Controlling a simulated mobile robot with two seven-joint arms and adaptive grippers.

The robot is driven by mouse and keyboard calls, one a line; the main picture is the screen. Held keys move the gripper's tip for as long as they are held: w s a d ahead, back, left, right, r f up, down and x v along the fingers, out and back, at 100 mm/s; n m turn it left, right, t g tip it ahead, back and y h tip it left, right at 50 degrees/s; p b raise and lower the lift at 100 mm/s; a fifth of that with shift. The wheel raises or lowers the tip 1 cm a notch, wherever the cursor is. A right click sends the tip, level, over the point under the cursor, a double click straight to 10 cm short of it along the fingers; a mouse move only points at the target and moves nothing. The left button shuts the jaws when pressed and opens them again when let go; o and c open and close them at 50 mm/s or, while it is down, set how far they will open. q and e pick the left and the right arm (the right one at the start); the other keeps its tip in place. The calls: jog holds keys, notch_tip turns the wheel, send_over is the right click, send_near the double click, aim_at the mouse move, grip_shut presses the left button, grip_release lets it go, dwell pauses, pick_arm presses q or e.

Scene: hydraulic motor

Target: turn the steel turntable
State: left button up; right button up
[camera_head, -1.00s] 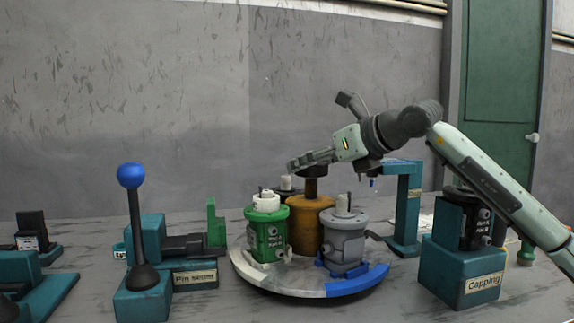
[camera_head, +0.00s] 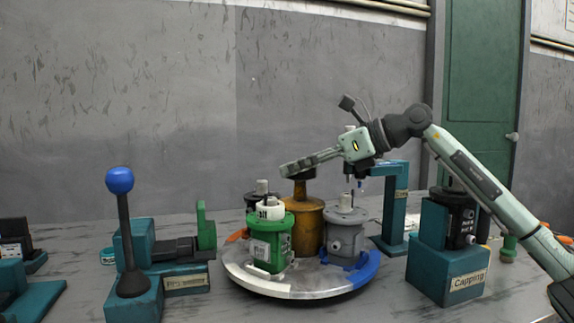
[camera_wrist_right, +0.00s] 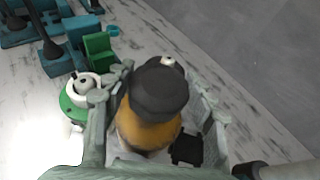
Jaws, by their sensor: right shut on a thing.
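The steel turntable (camera_head: 300,291) is a round plate with white, blue and orange rim sections. A yellow-brown center post with a dark top knob (camera_head: 299,174) rises from it. A green motor (camera_head: 270,243) and a grey motor (camera_head: 345,240) stand upright at its front, with a dark motor (camera_head: 262,191) partly hidden behind. My right gripper (camera_head: 284,168) is at the knob, shut on it from above. In the right wrist view, its fingers flank the dark knob (camera_wrist_right: 158,88). My left gripper is not in view.
A blue-knobbed lever (camera_head: 120,180) and a teal press station (camera_head: 135,240) stand left of the turntable. The teal capping station (camera_head: 440,267) with a black motor stands right, and a teal arch stand (camera_head: 396,205) is behind right. A grey wall closes the back.

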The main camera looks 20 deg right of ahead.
jog(key=shift+r, duration=0.1)
dwell(0.5)
jog(key=o, duration=1.7)
notch_tip(320, 180, up, 10)
jog(key=shift+f, duration=0.1)
jog(key=shift+c, duration=0.2)
